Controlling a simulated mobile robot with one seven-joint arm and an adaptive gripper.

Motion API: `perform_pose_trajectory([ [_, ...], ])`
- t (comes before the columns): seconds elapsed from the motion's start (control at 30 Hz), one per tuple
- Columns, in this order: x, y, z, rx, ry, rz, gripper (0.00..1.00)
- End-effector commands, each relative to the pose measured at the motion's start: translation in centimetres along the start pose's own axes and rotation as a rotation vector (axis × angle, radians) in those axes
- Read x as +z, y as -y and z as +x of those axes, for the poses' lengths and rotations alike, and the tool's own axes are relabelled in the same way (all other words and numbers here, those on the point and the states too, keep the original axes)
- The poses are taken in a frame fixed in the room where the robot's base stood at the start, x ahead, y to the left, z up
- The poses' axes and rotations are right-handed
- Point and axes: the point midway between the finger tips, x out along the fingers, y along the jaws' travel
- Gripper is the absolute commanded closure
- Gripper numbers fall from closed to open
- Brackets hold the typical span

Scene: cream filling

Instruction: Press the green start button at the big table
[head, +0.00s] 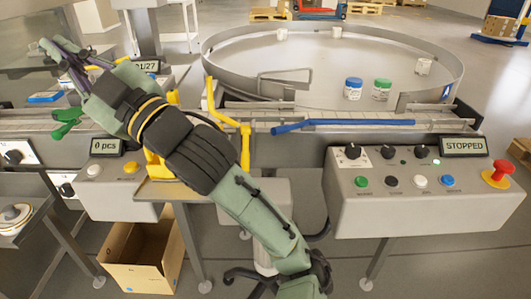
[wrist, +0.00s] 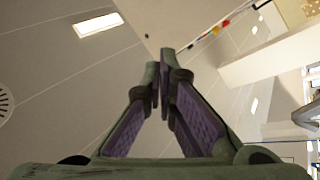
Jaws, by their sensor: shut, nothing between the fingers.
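The green start button (head: 361,182) is at the left end of the lower row on a grey control box (head: 430,208), in the head view. The display (head: 463,146) on that box reads "STOPPED". The big round table (head: 300,75) stands behind the box. My gripper (head: 46,44) is at the upper left of the head view, far from the button. In the wrist view my gripper (wrist: 163,62) is shut with its fingertips together and nothing between them. It points up at the ceiling. The button is not in the wrist view.
A red emergency knob (head: 497,172) sits at the box's right end. A conveyor with a blue bar (head: 340,124) runs behind the box. A white jar with a blue lid (head: 353,89) and one with a green lid (head: 381,90) stand on the round table. A cardboard box (head: 140,255) is on the floor.

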Motion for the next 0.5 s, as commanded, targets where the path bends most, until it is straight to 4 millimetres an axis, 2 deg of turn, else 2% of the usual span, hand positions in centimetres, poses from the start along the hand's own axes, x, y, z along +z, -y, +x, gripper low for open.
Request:
perform_pose_trajectory([
  [0.03,0.9,-2.0,-0.4,0.001,0.069,-0.032,1.0],
  [0.17,4.2,-5.7,-2.5,-0.013,0.25,-0.088,1.0],
  [0.27,6.5,-8.5,-4.9,-0.022,0.394,-0.122,1.0],
  [0.37,8.6,-11.3,-7.9,-0.03,0.544,-0.146,1.0],
  [0.5,10.7,-15.1,-13.3,-0.037,0.757,-0.163,1.0],
])
